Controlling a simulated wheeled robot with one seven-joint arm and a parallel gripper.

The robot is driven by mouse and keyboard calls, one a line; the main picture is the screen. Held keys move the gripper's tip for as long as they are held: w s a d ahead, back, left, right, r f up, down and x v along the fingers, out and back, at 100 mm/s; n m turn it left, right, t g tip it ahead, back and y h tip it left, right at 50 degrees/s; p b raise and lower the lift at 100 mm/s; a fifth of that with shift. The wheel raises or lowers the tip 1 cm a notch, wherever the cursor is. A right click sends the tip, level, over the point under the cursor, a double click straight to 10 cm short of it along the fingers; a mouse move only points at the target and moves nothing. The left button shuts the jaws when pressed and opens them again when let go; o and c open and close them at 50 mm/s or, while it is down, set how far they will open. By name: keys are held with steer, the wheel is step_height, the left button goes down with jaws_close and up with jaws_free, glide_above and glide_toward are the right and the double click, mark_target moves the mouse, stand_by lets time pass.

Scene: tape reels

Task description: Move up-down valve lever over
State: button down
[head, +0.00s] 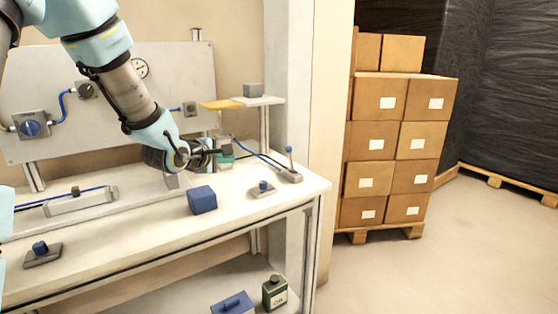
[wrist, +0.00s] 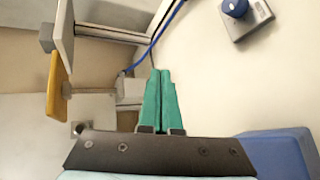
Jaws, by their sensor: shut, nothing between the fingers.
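A blue box (head: 202,200) and a blue-knobbed plate (head: 263,189) sit on the bench (head: 150,245) in front of my gripper. Behind are a yellow plate (head: 221,104), a white shelf (head: 262,101) with a grey block (head: 253,90), and an upright panel (head: 180,75).

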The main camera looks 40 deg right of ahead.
mark_target(290, 158)
steer(key=s+d, duration=0.1)
steer(key=d, duration=0.1)
steer(key=d+h+b, duration=0.1)
steer(key=s+d+n+g+h, duration=0.1)
steer(key=d, duration=0.1)
steer(key=shift+s+d+f+b, duration=0.3)
steer(key=shift+f+b, duration=0.1)
steer(key=shift+s+d+r+h, duration=0.15)
steer(key=shift+s+d+h, duration=0.05)
steer(key=shift+d+h, duration=0.1)
steer(key=p+x, duration=0.2)
steer(key=x, duration=0.8)
steer(key=shift+d+p, duration=0.15)
steer(key=shift+p, duration=0.15)
steer(key=s+r, duration=0.1)
steer(key=s+p, duration=0.1)
steer(key=s, duration=0.1)
steer(key=shift+r, duration=0.35)
steer(key=shift+s+r, duration=0.1)
steer(key=shift+s, duration=0.1)
steer(key=shift+s+b, duration=0.1)
steer(key=shift+b, duration=0.4)
